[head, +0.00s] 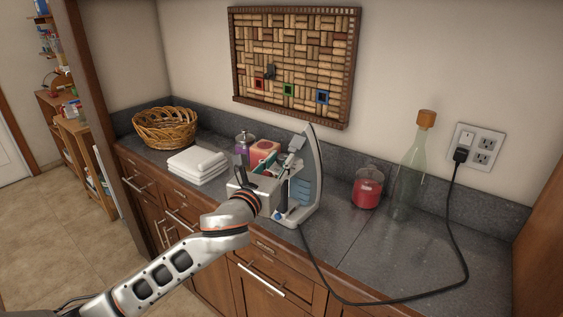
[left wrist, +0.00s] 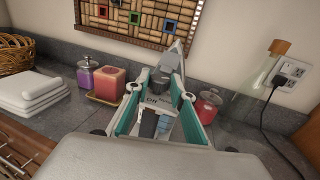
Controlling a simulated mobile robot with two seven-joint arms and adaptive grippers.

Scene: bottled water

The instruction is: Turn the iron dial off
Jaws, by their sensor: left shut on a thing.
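The iron (head: 308,180) stands upright on its heel on the dark counter, soleplate facing right in the head view. In the left wrist view the iron (left wrist: 172,62) rises beyond my fingers. Its dial (left wrist: 158,80) looks like a dark round part between the fingertips. My left gripper (head: 283,168) reaches over the counter to the iron's body. In the left wrist view my left gripper (left wrist: 161,91) has its teal-lined fingers on both sides of the dial, shut on it. The dial's setting cannot be read. My right gripper is not in view.
A red candle jar (head: 367,188) and a corked glass bottle (head: 411,170) stand right of the iron. The black cord (head: 397,300) runs along the counter to the outlet (head: 478,148).

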